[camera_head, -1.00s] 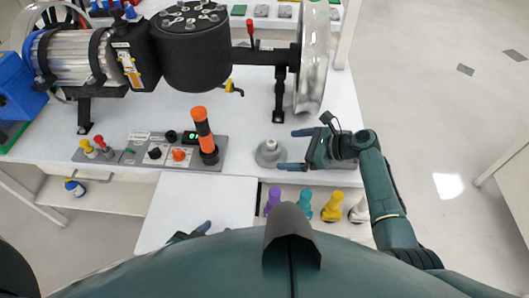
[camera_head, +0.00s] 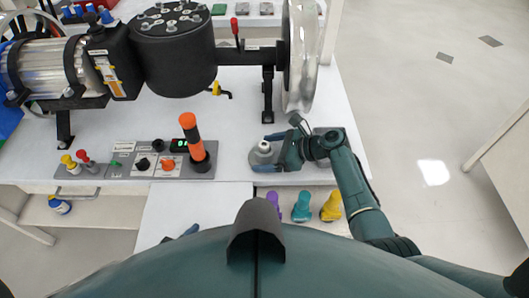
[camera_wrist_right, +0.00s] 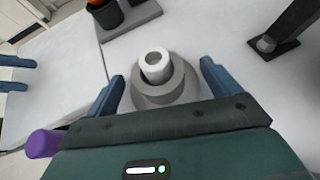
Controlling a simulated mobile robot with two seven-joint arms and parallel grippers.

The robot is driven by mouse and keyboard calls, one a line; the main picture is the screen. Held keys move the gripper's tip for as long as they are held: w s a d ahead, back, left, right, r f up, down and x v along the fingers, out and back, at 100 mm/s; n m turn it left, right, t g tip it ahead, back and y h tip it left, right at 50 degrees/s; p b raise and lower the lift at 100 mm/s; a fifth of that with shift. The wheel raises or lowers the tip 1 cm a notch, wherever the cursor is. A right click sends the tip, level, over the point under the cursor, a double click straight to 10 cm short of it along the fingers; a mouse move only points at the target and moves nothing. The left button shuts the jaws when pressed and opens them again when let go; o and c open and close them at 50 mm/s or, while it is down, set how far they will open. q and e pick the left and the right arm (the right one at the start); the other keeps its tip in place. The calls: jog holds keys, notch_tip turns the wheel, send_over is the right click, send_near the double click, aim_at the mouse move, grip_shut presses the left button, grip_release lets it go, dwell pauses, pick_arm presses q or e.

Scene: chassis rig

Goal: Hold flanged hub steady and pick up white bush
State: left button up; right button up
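The grey flanged hub (camera_head: 257,158) stands on the white table in front of my right gripper (camera_head: 269,152). The white bush (camera_head: 264,146) sits at the top of the hub. In the right wrist view the hub (camera_wrist_right: 172,94) is a wide stepped grey ring, and the white bush (camera_wrist_right: 154,62) shows its round bore. My right gripper (camera_wrist_right: 160,88) is open, its blue fingers on either side of the hub; contact cannot be told. My left gripper (camera_head: 181,234) is low in the head view, partly hidden by my body. Its two separate fingers also show in the right wrist view (camera_wrist_right: 14,73).
A control panel with an orange-topped black post (camera_head: 192,140) stands left of the hub. A black rig leg (camera_head: 267,100) and a large wheel (camera_head: 300,55) stand behind. Purple (camera_head: 272,202), teal (camera_head: 302,207) and yellow (camera_head: 331,206) pieces sit in front below the table edge.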

jog(key=c, duration=1)
